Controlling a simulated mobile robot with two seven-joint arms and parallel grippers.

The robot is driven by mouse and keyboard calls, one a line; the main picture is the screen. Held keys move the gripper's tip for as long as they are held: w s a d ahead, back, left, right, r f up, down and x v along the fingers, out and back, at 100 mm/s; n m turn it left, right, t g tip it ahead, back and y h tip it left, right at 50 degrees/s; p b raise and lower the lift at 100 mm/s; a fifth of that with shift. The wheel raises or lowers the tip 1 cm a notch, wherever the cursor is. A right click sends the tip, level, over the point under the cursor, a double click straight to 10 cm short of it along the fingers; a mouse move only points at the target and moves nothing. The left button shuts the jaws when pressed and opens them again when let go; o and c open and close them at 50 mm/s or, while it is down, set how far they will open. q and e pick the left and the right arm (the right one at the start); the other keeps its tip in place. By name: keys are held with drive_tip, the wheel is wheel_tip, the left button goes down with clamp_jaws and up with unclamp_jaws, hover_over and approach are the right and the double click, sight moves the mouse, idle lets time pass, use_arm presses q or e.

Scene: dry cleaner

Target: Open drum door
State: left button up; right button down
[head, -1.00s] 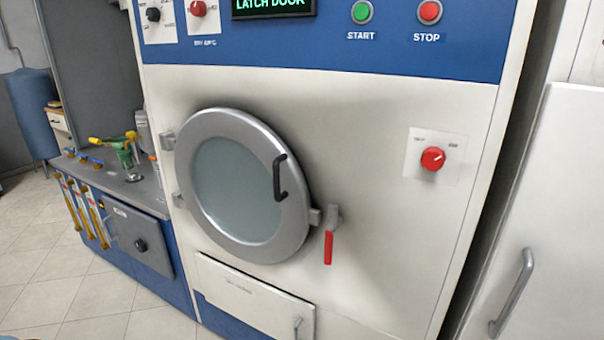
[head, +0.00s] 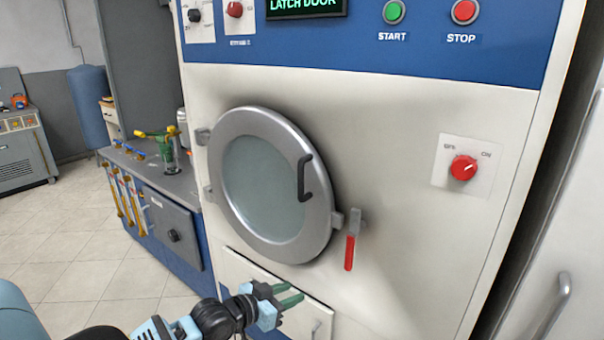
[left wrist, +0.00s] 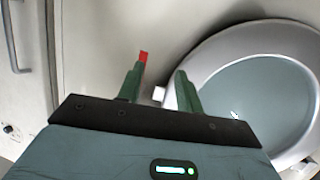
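The round drum door (head: 322,225) has a silver ring, a glass pane and a dark vertical handle (head: 304,178) on its right side. Its hinges are on the left. The door lies against the machine front; I cannot tell if it is slightly ajar. A latch lever with a red grip (head: 350,253) hangs down just right of the door. My left gripper (head: 292,294) is below the door, open and empty. In the left wrist view, its green fingers (left wrist: 161,75) are apart, with the red grip (left wrist: 144,56) beyond one fingertip and the door (left wrist: 213,55) at right. My right gripper is out of view.
The machine's display (head: 306,6) reads LATCH DOOR, beside START (head: 394,12) and STOP (head: 465,11) buttons. A red knob (head: 463,168) is at right. A lower panel (head: 240,272) lies behind my gripper. A cluttered counter (head: 165,180) stands left; tiled floor is clear there.

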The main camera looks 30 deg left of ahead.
use_arm(q)
drive_tip(key=w+a+r+t, duration=0.1)
drive_tip(key=w+a+r, duration=0.15)
drive_tip(key=r, duration=0.35)
drive_tip(key=w+a+r+t, duration=0.1)
drive_tip(key=w+a+r, duration=0.15)
drive_tip(key=r, duration=0.35)
wheel_tip(320, 180, up, 12)
drive_tip(key=t+h, duration=0.1)
hover_over(301, 195)
drive_tip(key=shift+w+a, duration=0.25)
drive_tip(key=shift+w, duration=0.1)
clamp_jaws()
